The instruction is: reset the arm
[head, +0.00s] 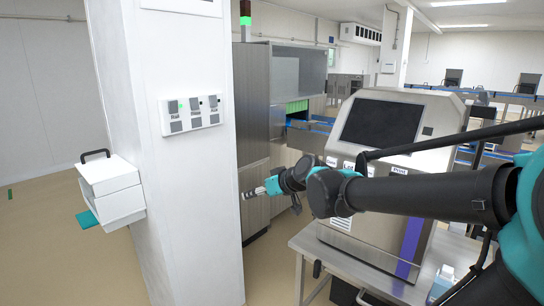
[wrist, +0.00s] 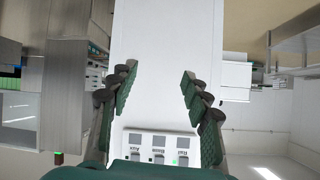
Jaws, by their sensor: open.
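My gripper (head: 246,194) is at the end of my arm, which reaches in from the right in the head view. It points left, near the right edge of the white pillar (head: 170,220). In the wrist view, the two fingers of my gripper (wrist: 158,77) stand apart with nothing between them. The pillar's white face (wrist: 158,40) fills the space behind them. A white switch panel (head: 192,114) with several dark switches and a green light is on the pillar, above and left of the gripper. The panel also shows low in the wrist view (wrist: 158,148), upside down.
A white box (head: 112,185) with a black handle is on the pillar's left side. Steel cabinets (head: 252,110) stand behind. The floor at left is mostly clear.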

